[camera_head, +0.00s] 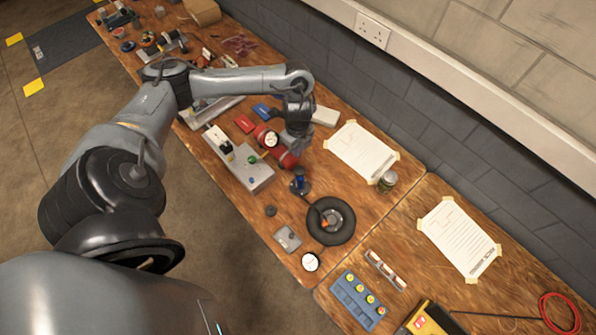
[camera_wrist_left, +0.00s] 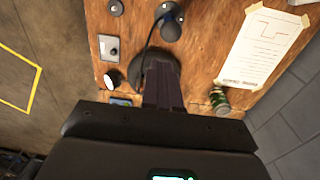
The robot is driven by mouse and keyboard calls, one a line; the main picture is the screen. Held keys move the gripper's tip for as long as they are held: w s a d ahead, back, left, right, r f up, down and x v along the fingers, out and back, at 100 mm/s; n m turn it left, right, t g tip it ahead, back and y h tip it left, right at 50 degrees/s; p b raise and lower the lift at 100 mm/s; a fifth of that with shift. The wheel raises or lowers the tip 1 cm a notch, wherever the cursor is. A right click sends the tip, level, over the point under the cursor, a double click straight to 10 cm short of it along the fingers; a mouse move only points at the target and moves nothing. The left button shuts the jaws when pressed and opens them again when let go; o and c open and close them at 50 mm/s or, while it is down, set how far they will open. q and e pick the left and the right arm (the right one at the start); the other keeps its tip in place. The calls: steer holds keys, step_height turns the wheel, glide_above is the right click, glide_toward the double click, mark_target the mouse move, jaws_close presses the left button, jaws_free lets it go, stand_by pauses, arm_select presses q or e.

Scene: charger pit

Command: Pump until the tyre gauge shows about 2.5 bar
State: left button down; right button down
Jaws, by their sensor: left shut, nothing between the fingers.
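The tyre (camera_head: 347,231) is a small black ring lying flat on the wooden bench, with a grey hub. The pump (camera_head: 300,185), with a blue handle, stands just behind it. A round white gauge (camera_head: 310,262) lies at the bench's front edge; its reading is too small to tell. My left gripper (camera_head: 290,153) is over the bench behind the pump, beside a red cylinder, shut and empty. In the left wrist view its dark fingers (camera_wrist_left: 163,82) cover part of the tyre (camera_wrist_left: 172,65); the pump (camera_wrist_left: 171,30) and gauge (camera_wrist_left: 112,80) show beyond and beside them. My right gripper is out of view.
The red cylinder (camera_head: 285,157) with a dial and a grey switch box (camera_head: 255,176) are close to the gripper. A jar (camera_head: 387,181) stands by a taped paper sheet (camera_head: 362,151). A blue tray (camera_head: 356,302) lies right of the gauge. The wall bounds the bench's back.

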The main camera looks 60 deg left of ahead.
arm_select(q)
steer(key=shift+w+a+r, duration=0.15)
steer(key=shift+w, duration=0.2)
steer(key=shift+w+a+r, duration=0.1)
steer(key=shift+w, duration=0.25)
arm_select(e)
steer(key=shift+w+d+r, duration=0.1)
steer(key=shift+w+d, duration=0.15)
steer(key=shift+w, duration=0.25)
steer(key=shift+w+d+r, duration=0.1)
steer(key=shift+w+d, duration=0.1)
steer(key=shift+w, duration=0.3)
arm_select(q)
steer(key=b, duration=0.2)
glide_toward(300, 170)
steer(key=f, duration=0.6)
steer(key=shift+s+d+f, duration=0.1)
steer(key=shift+s+f, duration=0.1)
steer(key=shift+f, duration=0.2)
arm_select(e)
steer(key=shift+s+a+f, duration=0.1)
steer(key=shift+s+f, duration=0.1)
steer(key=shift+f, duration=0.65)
